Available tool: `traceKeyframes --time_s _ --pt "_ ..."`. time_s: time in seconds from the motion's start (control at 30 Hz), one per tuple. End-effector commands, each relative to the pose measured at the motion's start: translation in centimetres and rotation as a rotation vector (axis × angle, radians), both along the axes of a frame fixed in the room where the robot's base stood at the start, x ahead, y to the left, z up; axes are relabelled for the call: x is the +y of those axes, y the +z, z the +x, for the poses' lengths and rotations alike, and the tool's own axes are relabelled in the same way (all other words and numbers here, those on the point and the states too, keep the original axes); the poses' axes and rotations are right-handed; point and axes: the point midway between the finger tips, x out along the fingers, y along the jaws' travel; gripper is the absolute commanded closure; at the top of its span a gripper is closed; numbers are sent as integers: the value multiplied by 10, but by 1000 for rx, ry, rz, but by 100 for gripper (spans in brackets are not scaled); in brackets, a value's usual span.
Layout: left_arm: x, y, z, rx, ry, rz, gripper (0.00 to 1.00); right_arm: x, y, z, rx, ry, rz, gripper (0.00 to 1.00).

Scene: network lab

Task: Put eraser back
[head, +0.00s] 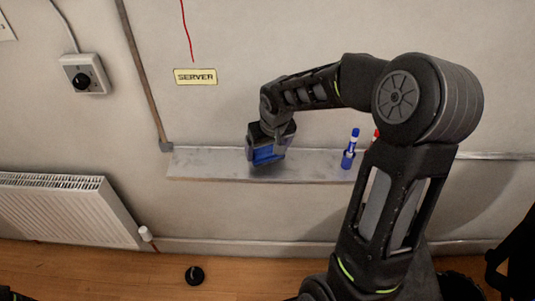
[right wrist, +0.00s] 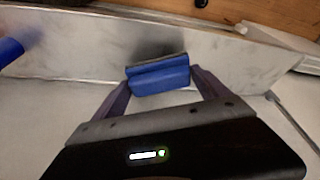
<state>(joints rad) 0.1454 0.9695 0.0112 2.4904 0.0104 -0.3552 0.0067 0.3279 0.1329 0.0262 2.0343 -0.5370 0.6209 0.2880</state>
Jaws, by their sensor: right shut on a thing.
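A blue eraser (head: 267,155) with a darker pad side is held in my right gripper (head: 266,148), in front of and over the pale marbled wall shelf (head: 210,167). In the right wrist view the eraser (right wrist: 160,76) sits between the two fingers of the right gripper (right wrist: 160,86), which are shut on its ends. A dark shadow lies on the shelf (right wrist: 90,52) beside the eraser; I cannot tell whether the eraser touches the shelf. My left gripper is not in view.
Blue markers (head: 349,150) stand on the shelf to the right, with a red tip (head: 376,134) partly behind my arm. The shelf's left part is clear. A radiator (head: 65,210) is at lower left, and a yellow SERVER label (head: 195,77) is on the wall above.

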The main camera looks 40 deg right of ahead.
Motion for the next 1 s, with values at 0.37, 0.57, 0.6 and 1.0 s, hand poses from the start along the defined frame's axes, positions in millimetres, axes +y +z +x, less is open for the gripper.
traceKeyframes --time_s 0.37,0.57,0.6,1.0 --pt "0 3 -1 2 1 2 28 0 -27 0 1 -1 1 53" --pt "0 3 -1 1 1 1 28 0 -27 -1 2 -1 1 3" --pt "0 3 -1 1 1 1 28 0 -27 0 1 -1 1 0" --pt "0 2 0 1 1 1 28 0 -17 -2 -3 -2 0 0"
